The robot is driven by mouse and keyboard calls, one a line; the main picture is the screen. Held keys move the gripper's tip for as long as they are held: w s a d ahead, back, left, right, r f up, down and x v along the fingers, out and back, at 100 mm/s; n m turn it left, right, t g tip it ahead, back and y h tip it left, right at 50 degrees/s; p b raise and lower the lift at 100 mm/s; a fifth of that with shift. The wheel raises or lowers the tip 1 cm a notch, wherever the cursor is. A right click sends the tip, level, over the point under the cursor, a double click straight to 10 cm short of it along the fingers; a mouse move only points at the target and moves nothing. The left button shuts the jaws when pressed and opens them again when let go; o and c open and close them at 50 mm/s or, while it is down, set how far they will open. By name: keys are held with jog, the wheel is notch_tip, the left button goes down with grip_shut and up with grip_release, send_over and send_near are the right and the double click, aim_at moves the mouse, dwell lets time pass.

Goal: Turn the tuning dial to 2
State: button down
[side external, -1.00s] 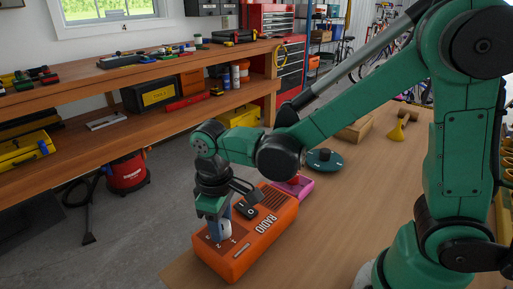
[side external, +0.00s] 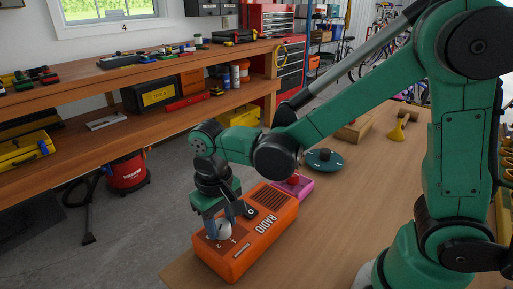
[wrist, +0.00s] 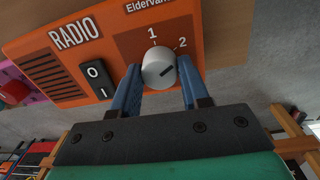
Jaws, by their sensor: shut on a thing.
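The orange radio (side external: 262,238) lies on the wooden table with its labelled face up. Its round, light grey tuning dial (wrist: 158,68) sits near one end, close to the printed 1 and 2 in the wrist view. A dark line on the dial points right and slightly up, toward the side of the 2. My gripper (side external: 223,226) is over that end of the radio, pointing down. Its two blue fingers are on either side of the dial, shut on it; the exact contact is partly hidden.
A black rocker switch (wrist: 96,80) is on the radio beside the dial. Past the radio stand a pink box with a red knob (side external: 293,180), a teal round base (side external: 325,162) and a yellow funnel-like object (side external: 398,132). The table's left edge is close to the radio.

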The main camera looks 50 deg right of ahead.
aim_at(220, 224)
jog(key=shift+c, duration=2.1)
grip_release()
jog(key=shift+a+r, duration=0.1)
jog(key=shift+r, duration=2.75)
jog(key=s+d+r+t, duration=0.2)
jog(key=s+d+t, duration=0.1)
jog(key=d+t, duration=0.4)
jog(key=shift+s+d+n, duration=0.15)
jog(key=shift+d+n, duration=0.25)
jog(key=shift+d, duration=0.6)
